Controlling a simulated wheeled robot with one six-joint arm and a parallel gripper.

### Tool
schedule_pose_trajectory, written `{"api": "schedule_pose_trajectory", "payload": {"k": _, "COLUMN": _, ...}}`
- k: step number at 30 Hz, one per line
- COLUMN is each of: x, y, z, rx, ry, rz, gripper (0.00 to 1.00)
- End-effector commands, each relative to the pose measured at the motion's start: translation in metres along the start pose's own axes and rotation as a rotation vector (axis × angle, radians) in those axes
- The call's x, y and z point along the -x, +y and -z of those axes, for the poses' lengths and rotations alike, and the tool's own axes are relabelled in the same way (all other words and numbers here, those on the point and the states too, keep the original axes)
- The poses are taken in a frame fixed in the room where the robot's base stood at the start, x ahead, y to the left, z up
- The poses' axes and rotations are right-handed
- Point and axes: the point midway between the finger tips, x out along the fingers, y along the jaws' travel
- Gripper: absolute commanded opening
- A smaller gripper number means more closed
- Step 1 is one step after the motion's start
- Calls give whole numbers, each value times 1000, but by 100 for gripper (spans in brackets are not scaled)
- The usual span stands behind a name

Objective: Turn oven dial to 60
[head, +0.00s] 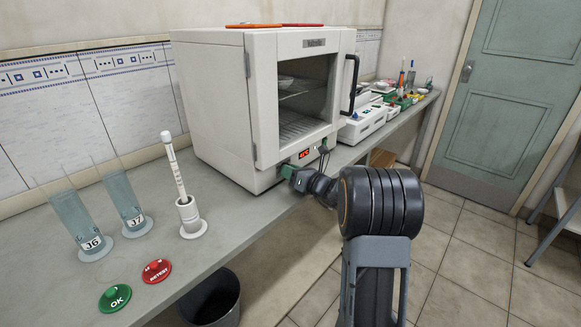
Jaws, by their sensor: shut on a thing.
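The white oven (212,104) stands on the bench with its glass door shut. A red-lit display (304,154) is on the green control strip below the door; its digits are too small to read surely. My gripper (288,172) reaches the left part of this strip from the front and is shut on the oven dial there. The dial is hidden behind the gripper, so its pointer and setting cannot be seen. A small dark part (323,149) sits right of the display.
Left of the oven stand a white pen-like probe in a holder (190,218), cylinders J6 (81,220) and J7 (124,200), a green OK button (115,297) and a red button (157,271). White instruments (362,124) stand right of the oven. A dark bin (211,300) is below the bench.

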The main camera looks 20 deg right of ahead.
Motion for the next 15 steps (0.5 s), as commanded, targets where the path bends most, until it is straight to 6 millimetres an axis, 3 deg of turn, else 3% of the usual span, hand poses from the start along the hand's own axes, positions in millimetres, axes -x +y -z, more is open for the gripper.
{"api": "schedule_pose_trajectory", "payload": {"k": 15, "x": 0, "y": 0, "z": 2, "rx": -57, "ry": 2, "rz": 0, "gripper": 5}}
